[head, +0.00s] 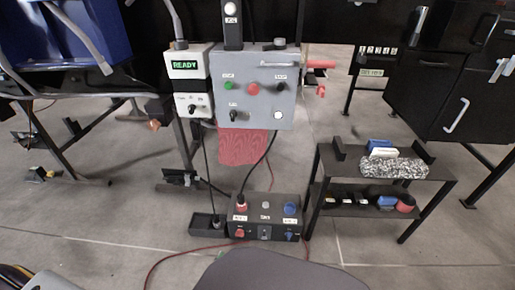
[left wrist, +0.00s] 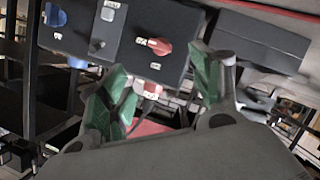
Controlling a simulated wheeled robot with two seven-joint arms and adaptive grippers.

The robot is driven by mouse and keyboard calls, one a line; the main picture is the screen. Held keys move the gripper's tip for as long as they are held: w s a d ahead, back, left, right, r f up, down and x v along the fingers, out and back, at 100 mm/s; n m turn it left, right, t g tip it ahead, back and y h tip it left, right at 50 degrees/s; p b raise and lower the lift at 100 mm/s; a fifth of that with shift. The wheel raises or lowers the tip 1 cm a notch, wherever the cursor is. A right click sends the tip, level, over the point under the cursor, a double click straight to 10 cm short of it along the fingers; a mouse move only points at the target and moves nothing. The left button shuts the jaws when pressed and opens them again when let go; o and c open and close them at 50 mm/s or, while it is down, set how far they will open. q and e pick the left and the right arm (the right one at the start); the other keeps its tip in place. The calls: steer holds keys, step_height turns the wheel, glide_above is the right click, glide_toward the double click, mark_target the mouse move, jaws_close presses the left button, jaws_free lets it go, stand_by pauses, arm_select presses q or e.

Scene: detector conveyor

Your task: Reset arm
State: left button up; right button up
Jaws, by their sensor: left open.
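My left gripper (left wrist: 162,88) is open in the left wrist view, its green-padded fingers spread with nothing seen gripped. Beyond the fingers is the dark control box (left wrist: 120,40) on the floor, seen upside down, with a red knob (left wrist: 153,46) and a red and white plug (left wrist: 150,91) showing between or just beyond the fingers. I cannot tell whether they touch. In the head view the same box (head: 252,231) stands low in the middle, with its red knob (head: 240,233) at the lower left. Neither gripper shows in the head view.
A small dark tray (head: 200,229) lies left of the box. A grey control panel (head: 255,100) and a box reading READY (head: 188,66) stand above. A black shelf (head: 335,168) with several items is at the right. Cables run across the floor.

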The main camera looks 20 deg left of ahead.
arm_select(q)
steer(key=shift+d, duration=0.1)
steer(key=d+r+m+g+h, duration=0.3)
steer(key=d+r+m+g, duration=0.25)
steer(key=d+r, duration=0.6)
steer(key=s+a+r+m+g+y, duration=0.1)
steer(key=s+a+r+g, duration=0.1)
steer(key=s+r, duration=0.5)
steer(key=s+a+r+m+g+y, duration=0.1)
steer(key=s+r, duration=0.5)
steer(key=r, duration=0.9)
steer(key=a+m+g, duration=0.1)
steer(key=a+g, duration=0.1)
steer(key=a, duration=0.1)
steer(key=shift+s+a+y+p, duration=0.3)
steer(key=shift+s+y+p, duration=0.05)
steer(key=shift+y, duration=0.05)
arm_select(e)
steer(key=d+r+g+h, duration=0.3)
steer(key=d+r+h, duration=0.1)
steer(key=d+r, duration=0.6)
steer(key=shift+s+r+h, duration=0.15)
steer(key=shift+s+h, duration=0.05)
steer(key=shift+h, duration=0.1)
